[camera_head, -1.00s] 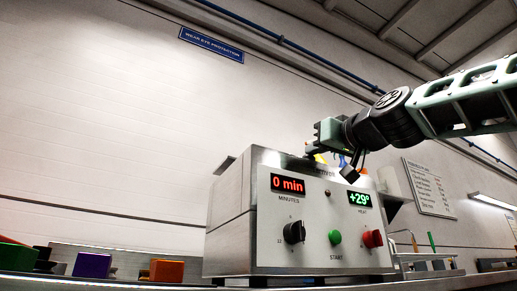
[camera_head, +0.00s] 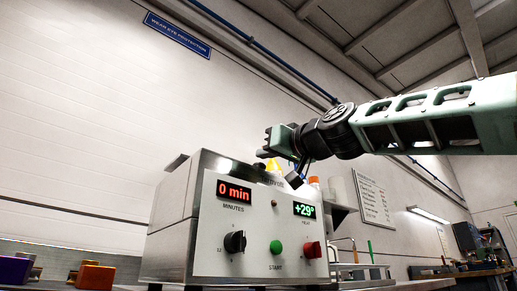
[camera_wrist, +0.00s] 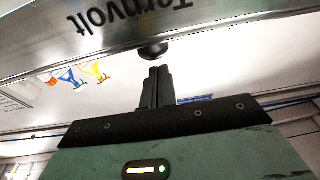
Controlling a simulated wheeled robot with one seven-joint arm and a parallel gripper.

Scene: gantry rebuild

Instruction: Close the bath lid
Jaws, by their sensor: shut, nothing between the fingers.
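The bath (camera_head: 180,225) is a metal box with a pale front panel, a "0 min" display, a "+29°" display, knobs and a green button, in the middle of the head view. My gripper (camera_head: 264,150) is over its top edge; its narrow dark fingers (camera_wrist: 156,88) are shut and empty in the wrist view. They point at a round black knob (camera_wrist: 152,50) just under a metal band (camera_wrist: 220,22) lettered "Ternvolt", upside down. Whether they touch the knob is unclear. The lid's position cannot be made out. A thin grey tab (camera_head: 175,162) sticks out at the box's upper left.
Small purple (camera_head: 14,270) and orange (camera_head: 95,276) blocks stand left of the bath. A rack (camera_head: 360,270) with upright sticks stands to its right. Yellow and orange items show behind the bath's top. The air above the bath's left side is clear.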

